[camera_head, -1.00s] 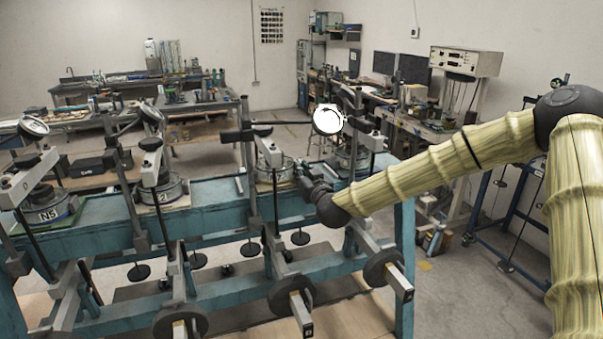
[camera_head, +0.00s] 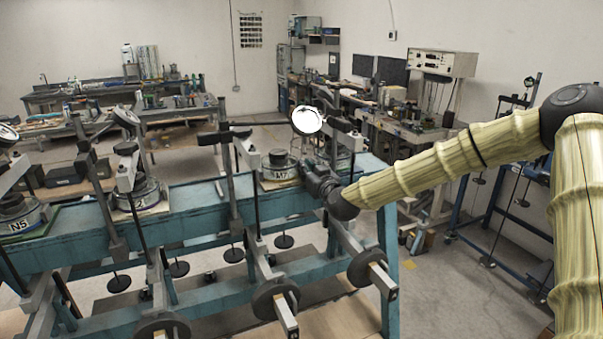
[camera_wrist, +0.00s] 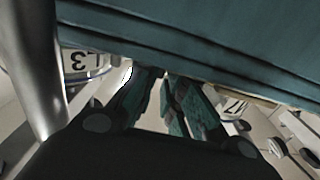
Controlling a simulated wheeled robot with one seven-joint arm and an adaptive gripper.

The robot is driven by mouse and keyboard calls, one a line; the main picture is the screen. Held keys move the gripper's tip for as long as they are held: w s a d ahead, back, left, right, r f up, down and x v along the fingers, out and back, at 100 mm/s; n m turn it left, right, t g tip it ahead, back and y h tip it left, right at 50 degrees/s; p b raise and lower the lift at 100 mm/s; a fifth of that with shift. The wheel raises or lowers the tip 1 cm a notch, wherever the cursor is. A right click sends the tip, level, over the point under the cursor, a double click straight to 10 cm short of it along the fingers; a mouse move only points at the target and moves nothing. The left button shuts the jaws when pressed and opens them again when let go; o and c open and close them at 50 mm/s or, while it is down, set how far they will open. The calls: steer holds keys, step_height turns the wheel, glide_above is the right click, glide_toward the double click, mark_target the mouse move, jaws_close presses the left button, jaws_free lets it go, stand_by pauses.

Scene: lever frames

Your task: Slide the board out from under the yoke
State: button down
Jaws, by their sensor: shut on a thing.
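The board (camera_head: 282,185) is a thin pale plate on the teal bench, with a round grey cell (camera_head: 278,167) bearing a lettered label standing upright on it. In the wrist view my fingers (camera_wrist: 165,100) are close together below a broad teal surface; the gripped edge is mostly hidden.
The teal bench (camera_head: 190,212) carries more cells, such as one marked 2 (camera_head: 137,196), under other yokes. Hanging weights (camera_head: 275,298) and levers crowd the bench front.

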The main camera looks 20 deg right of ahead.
steer(key=shift+w+d+r, duration=0.1)
steer(key=shift+d, duration=0.85)
steer(key=shift+d, duration=0.15)
steer(key=c, duration=1.4)
jaws_free()
steer(key=shift+w+r, duration=0.1)
steer(key=shift+c, duration=0.2)
steer(key=shift+s+f, duration=0.2)
steer(key=shift+s, duration=0.3)
steer(key=s, duration=0.7)
